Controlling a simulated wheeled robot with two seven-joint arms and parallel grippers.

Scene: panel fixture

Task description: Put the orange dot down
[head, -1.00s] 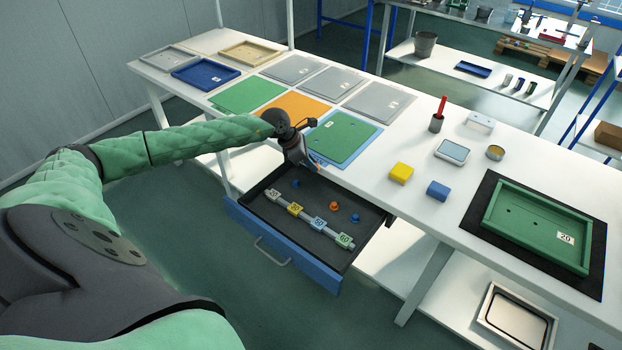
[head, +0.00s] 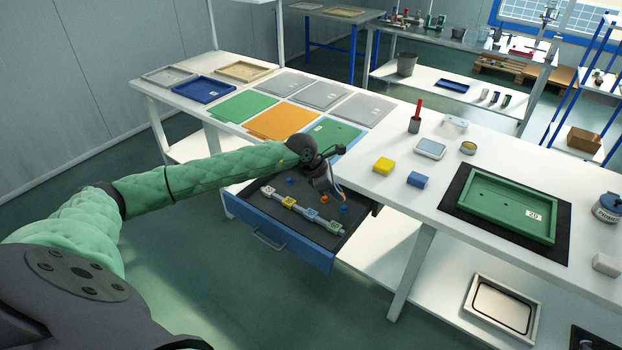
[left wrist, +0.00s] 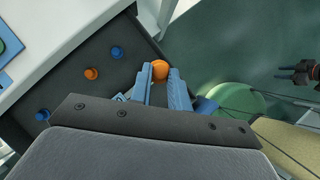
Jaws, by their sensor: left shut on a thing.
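My left gripper (head: 340,196) is over the right part of the open blue drawer (head: 290,243). In the left wrist view my left gripper (left wrist: 161,76) has its blue fingers shut on an orange dot (left wrist: 160,70), held at the fingertips. Whether it touches the drawer floor I cannot tell. A second orange dot (left wrist: 91,73) and two blue dots, one nearer the back (left wrist: 117,52) and one further left (left wrist: 42,114), lie on the dark drawer floor. My right gripper (left wrist: 292,74) seems to show, small and dark, at the right edge of the left wrist view.
A bar with numbered coloured blocks (head: 300,208) lies along the drawer's front.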

